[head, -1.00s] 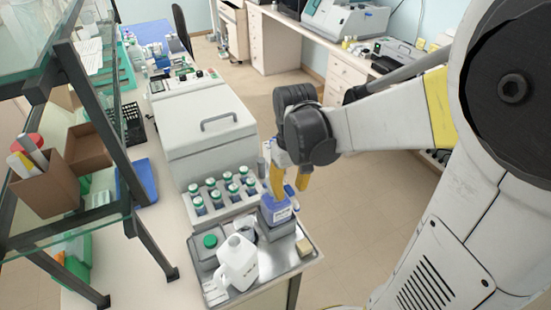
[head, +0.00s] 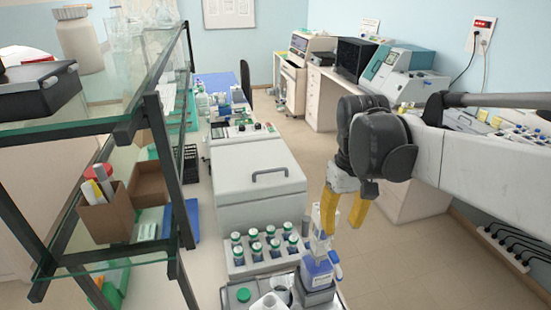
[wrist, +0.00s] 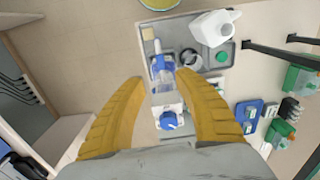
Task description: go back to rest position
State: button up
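My gripper (head: 342,220) is in the right half of the head view, fingers pointing down. Its two yellow fingers are spread apart, with nothing visibly held between them. In the wrist view my gripper (wrist: 160,76) is also open. A blue-and-white bottle (head: 318,270) stands upright in a grey holder, just left of and below the fingertips in the head view. In the wrist view, the bottle (wrist: 163,68) shows between the fingertips, lower down on the tray side. I cannot tell the exact gap between them.
A metal tray (head: 228,297) holds a white jug (head: 268,302) and a green-capped jar (head: 243,295). A rack of green-capped bottles (head: 236,258) stands behind, before a grey lidded machine (head: 258,180). A glass shelf unit (head: 150,110) rises at left. Open floor (head: 400,260) lies right.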

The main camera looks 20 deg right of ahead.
jog(key=s+a+f+t, duration=0.2)
jog(key=s+a+t, duration=0.3)
jog(key=a+t, duration=0.2)
notch_tip(320, 180, down, 16)
jog(key=b, duration=1.6)
jog(key=shift+s+a, duration=0.15)
jog(key=shift+a, duration=0.05)
jog(key=shift+f, duration=0.1)
